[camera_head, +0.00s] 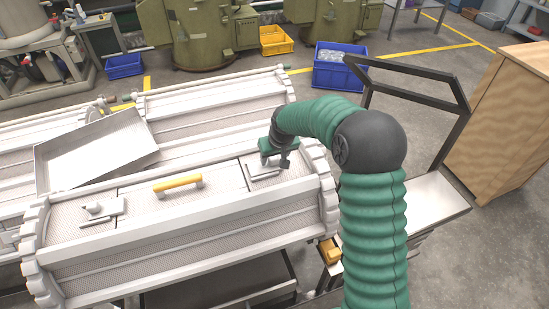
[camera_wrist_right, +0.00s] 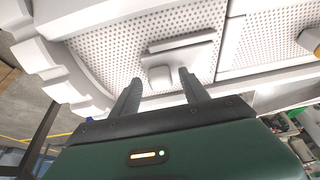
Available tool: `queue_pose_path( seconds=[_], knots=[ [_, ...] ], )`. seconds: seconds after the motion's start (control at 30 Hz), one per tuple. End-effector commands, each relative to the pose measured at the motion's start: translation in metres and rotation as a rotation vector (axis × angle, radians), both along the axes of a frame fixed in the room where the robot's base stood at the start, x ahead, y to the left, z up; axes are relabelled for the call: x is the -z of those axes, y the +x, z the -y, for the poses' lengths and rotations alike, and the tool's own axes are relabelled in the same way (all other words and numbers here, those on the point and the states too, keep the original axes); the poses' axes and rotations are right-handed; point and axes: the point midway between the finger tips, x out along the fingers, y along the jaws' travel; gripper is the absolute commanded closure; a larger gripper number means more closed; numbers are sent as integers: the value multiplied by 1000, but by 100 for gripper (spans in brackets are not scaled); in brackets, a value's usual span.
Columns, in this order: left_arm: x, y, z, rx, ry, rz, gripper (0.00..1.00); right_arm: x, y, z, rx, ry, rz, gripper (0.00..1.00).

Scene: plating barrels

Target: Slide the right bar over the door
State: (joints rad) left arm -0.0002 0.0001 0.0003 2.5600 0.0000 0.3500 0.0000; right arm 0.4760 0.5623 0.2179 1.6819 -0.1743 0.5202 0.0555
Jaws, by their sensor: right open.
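The door (camera_head: 215,185) is a perforated panel with a yellow handle (camera_head: 178,183) on top of the white barrel. The right bar (camera_head: 262,174) is a pale flat piece with a raised knob, lying on the perforated panel right of the door's right seam. It also shows in the wrist view (camera_wrist_right: 185,42), with its knob (camera_wrist_right: 160,77). My right gripper (camera_head: 280,160) is open just above the bar. In the wrist view its fingers (camera_wrist_right: 160,80) stand on either side of the knob; contact cannot be told. A similar left bar (camera_head: 103,208) lies at the door's left seam. My left gripper is out of view.
A metal tray (camera_head: 95,150) lies tilted on the barrels at the left. Another white barrel (camera_head: 215,100) stands behind. A dark metal frame (camera_head: 455,130) rises right of my arm, near a wooden cabinet (camera_head: 505,120). Blue and yellow bins stand on the floor behind.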

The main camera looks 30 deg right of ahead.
Motion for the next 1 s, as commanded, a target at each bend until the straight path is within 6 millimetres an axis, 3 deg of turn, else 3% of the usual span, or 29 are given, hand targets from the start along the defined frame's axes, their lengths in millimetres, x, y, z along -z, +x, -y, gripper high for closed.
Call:
queue_pose_path(
  seconds=[0.2,0.6,1.0],
  knots=[
    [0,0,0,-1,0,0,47,1,0,2,1,1,0,47],
    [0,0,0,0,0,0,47,1,0,3,1,0,0,100],
    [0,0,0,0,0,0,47,1,0,2,1,2,-1,100]
  ],
)
